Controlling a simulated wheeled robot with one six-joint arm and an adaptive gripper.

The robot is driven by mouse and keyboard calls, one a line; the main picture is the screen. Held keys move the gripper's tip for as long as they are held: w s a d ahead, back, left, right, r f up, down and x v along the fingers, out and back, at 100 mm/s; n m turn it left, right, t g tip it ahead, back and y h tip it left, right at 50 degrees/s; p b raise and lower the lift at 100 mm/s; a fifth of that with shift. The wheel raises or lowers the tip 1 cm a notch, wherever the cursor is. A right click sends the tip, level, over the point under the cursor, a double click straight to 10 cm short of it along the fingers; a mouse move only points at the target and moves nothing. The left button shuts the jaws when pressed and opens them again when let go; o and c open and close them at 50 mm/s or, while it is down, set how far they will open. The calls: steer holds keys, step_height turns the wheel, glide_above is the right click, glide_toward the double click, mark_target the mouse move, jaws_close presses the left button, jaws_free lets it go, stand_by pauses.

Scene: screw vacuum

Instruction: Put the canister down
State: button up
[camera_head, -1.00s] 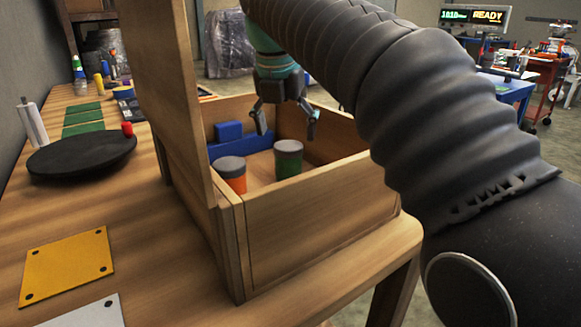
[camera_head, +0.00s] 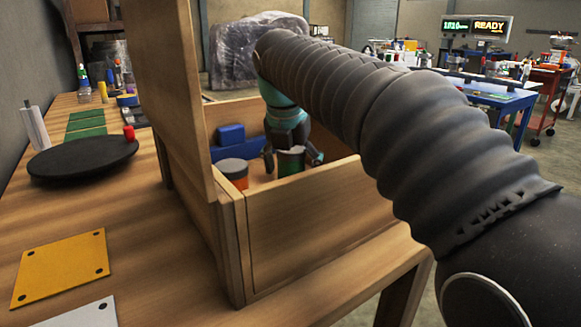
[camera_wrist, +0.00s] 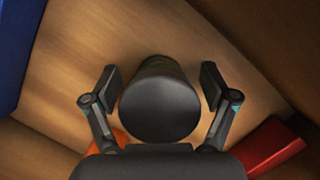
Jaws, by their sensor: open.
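A green canister (camera_head: 291,164) stands upright inside the wooden box, its top hidden by my gripper in the head view. My gripper (camera_head: 292,157) is down in the box, open, with one finger on each side of the canister. In the wrist view, the canister's dark round lid (camera_wrist: 161,104) sits between the open fingers of my gripper (camera_wrist: 158,85), with a visible gap on both sides. An orange canister (camera_head: 236,183) with a grey lid stands to the left of the green one. A bit of its orange body (camera_wrist: 121,138) shows in the wrist view.
The wooden box (camera_head: 315,225) has a tall raised panel (camera_head: 170,90) at its left. Blue blocks (camera_head: 230,134) lie at its back. A red item (camera_wrist: 272,148) is at the lower right in the wrist view. A black turntable (camera_head: 84,157) and yellow plate (camera_head: 60,268) lie left on the bench.

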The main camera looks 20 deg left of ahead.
steer(key=c, duration=1.4)
steer(key=shift+r, duration=0.1)
